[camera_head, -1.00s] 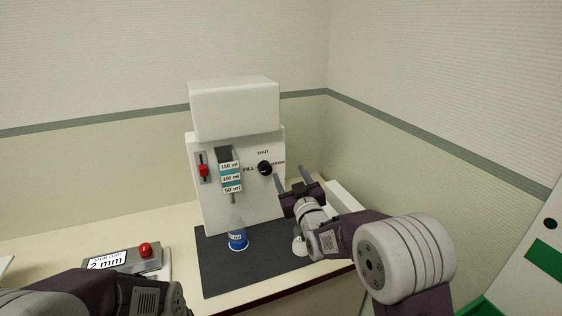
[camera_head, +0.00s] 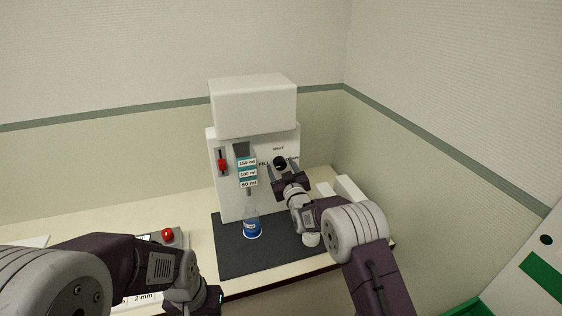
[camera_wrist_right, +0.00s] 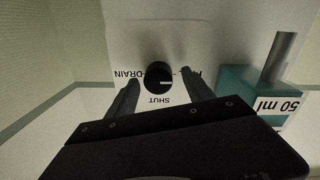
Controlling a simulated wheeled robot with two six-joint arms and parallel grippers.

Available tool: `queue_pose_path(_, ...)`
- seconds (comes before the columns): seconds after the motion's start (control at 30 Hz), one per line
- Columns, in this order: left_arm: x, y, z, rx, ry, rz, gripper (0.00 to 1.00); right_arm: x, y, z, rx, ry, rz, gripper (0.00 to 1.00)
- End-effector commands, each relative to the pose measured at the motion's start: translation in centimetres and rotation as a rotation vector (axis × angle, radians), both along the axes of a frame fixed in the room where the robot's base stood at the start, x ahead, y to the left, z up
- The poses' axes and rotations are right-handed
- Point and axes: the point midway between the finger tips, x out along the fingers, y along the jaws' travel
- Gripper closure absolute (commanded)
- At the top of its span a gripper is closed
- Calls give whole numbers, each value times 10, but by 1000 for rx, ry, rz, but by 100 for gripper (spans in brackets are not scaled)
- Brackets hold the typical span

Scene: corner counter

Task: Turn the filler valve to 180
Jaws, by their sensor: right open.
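The filler (camera_head: 228,190) is a white machine at the back of the counter. Its valve is a round black knob (camera_head: 280,162) on the front, with SHUT above it and FILL to its left. My right gripper (camera_head: 284,168) is open in front of the knob. In the right wrist view the knob (camera_wrist_right: 157,78) sits between the two fingers, with a gap on each side. A pale mark on the knob points right there, toward the FILL lettering. My left arm is at lower left; its gripper's fingers do not show.
A bottle with blue contents (camera_head: 251,229) stands on the dark mat (camera_head: 270,262) below the nozzle. A red slider (camera_head: 222,163) is on the filler's left side. A device with a red button (camera_head: 168,234) is at left. A white box (camera_head: 350,189) stands at right.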

Motion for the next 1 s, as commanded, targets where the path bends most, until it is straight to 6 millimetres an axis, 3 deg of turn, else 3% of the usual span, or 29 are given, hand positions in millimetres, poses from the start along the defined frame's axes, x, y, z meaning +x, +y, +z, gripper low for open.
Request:
queue_pose_path(0.33, 0, 0, 1, 0, 0, 0, 69, 5, 1, -1, 0, 0, 0, 40)
queue_pose_path(0.5, 0, 0, 1, 0, 0, 0, 69, 5, 1, -1, 0, 0, 0, 87)
queue_pose_path(0.57, 0, 0, 1, 0, 0, 0, 69, 5, 1, 0, 0, 0, 0, 100)
queue_pose_path(1.0, 0, 0, -18, 0, 0, 0, 69, 5, 1, -4, 112, 34, 0, 100)
